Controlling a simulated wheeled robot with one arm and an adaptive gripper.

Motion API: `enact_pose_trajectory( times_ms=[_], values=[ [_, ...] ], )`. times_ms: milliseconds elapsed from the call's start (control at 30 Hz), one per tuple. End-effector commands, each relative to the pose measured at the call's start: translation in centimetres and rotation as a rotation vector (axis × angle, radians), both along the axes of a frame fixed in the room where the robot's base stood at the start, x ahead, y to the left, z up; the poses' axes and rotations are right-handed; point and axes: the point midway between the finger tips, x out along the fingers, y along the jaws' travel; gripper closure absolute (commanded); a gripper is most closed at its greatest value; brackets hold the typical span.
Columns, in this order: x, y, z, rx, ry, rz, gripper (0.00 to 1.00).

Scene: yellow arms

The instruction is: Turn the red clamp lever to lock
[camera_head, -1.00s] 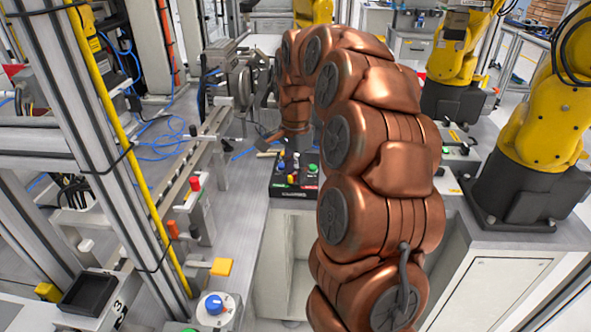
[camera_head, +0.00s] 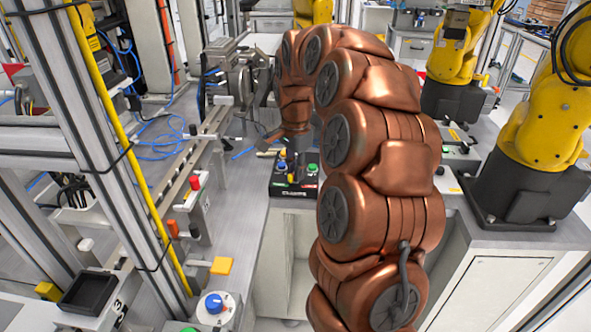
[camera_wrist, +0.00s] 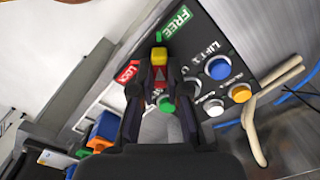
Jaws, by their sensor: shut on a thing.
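The clamp lever (camera_wrist: 158,74) shows red with a yellow end between my fingertips in the wrist view. The yellow end stands between the green FREE label (camera_wrist: 177,20) and the red LOCK label (camera_wrist: 127,72). My gripper (camera_wrist: 160,68) is shut on the lever, one dark finger on each side. In the head view my gripper (camera_head: 294,168) reaches down onto the black control panel (camera_head: 283,191), and it hides most of the lever there. The lever's pivot is not clear in either view.
Beside the lever on the panel are a blue button (camera_wrist: 219,68), a yellow button (camera_wrist: 240,93) and a white button (camera_wrist: 213,107). A beige bent bar (camera_wrist: 254,122) lies right of them. A rail with a red knob (camera_head: 195,183) stands left of the panel.

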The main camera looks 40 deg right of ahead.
Motion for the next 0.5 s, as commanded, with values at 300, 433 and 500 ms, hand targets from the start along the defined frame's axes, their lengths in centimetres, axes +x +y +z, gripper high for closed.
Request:
enact_pose_trajectory(
  times_ms=[300,433,500],
  values=[
    [0.01,0.01,-0.07,0.000,0.000,0.076,1.00],
    [0.02,0.03,-0.10,0.000,0.000,0.160,1.00],
    [0.04,0.02,-0.10,0.000,-0.001,0.217,1.00]
  ],
)
